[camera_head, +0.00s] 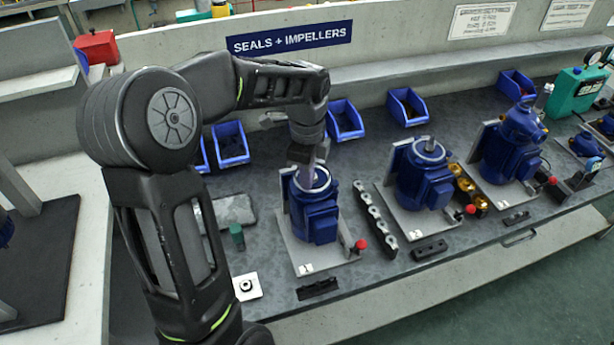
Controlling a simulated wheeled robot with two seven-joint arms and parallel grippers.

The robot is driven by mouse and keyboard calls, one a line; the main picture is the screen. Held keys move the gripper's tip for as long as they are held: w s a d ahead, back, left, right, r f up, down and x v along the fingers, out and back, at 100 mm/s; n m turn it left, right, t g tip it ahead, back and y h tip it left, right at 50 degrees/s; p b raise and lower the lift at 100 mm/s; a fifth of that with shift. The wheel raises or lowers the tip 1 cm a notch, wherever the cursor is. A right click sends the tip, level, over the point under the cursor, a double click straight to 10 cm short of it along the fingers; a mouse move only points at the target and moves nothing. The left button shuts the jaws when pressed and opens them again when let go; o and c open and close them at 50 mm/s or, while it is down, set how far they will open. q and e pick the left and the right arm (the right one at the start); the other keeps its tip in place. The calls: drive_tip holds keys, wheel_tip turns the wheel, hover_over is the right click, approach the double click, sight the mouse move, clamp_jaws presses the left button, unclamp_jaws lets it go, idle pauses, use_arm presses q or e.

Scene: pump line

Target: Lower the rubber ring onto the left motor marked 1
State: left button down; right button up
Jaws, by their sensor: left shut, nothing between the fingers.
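The left motor (315,217) is blue and stands upright on a light plate (305,262) marked 1. Its round top has a pale rim (318,183). My left gripper (311,172) is shut and empty, pointing down right over the motor's top; whether it touches cannot be told. The gripper hides part of the top, so I cannot tell whether a ring sits there. A small dark ring-shaped piece (246,285) lies on a white square card at the front left of the motor; I cannot tell whether it is rubber. My right gripper is out of view.
A motor (422,178) on the plate marked 2 and a third motor (510,150) stand to the right. A strip of silver parts (375,217) lies between the first two motors. A red-knobbed clamp (361,244) is at the first plate's front right. Blue bins (345,120) line the back.

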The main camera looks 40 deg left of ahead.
use_arm(q)
drive_tip(key=shift+f, duration=0.4)
drive_tip(key=c, duration=2.1)
unclamp_jaws()
drive_tip(key=shift+c, duration=0.2)
drive_tip(key=o, duration=0.4)
drive_tip(key=shift+o, duration=0.2)
wheel_tip(320, 180, up, 9)
drive_tip(key=p, duration=0.6)
drive_tip(key=shift+p, duration=0.3)
